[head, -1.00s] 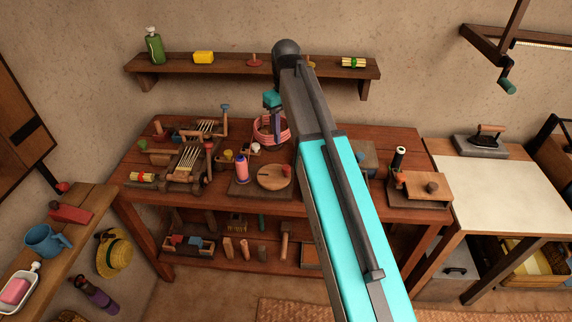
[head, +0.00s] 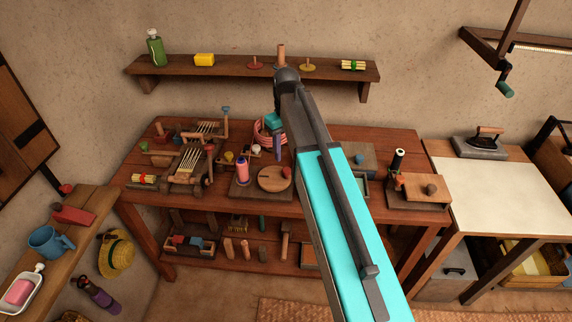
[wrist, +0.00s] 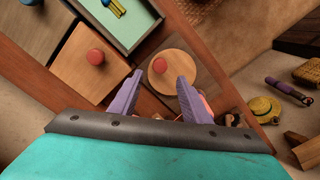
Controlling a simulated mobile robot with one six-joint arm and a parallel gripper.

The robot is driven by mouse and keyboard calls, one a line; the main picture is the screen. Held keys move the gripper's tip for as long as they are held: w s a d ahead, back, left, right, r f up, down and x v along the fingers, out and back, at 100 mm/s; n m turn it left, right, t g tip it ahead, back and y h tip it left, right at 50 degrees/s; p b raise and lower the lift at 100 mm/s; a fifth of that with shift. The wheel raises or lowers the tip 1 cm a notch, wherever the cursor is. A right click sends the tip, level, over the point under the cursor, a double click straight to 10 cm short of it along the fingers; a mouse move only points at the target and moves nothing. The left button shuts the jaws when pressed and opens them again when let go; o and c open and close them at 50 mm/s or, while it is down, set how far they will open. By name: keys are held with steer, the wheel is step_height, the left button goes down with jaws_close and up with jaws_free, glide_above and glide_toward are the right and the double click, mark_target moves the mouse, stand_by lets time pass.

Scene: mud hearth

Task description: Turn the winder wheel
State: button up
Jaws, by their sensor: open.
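The winder wheel (head: 270,181) is a round, light wooden disc with a red knob (head: 287,172) near its rim. It lies flat on a dark board on the workbench, beside a pink spool (head: 242,172). My gripper (head: 279,158) points down just above and behind the wheel, its purple fingers partly overlapping in this view. In the wrist view, the wheel (wrist: 172,82) and its red knob (wrist: 159,64) show beyond the fingertips. My gripper (wrist: 158,75) is open there, with nothing between the fingers; whether a finger touches the wheel I cannot tell.
Left of the wheel stand wooden frames with pale rods (head: 190,158). A coil of pink rope (head: 262,132) is behind my gripper. To the right, a wooden block with a dark spool (head: 397,160) stands on the bench. My arm hides part of the bench's right half.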

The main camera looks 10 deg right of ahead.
mark_target(286, 168)
steer(key=shift+f+p, duration=0.9)
steer(key=shift+f, duration=2.85)
steer(key=c, duration=1)
steer(key=shift+c, duration=0.2)
steer(key=shift+w+n, duration=0.15)
steer(key=shift+n, duration=0.25)
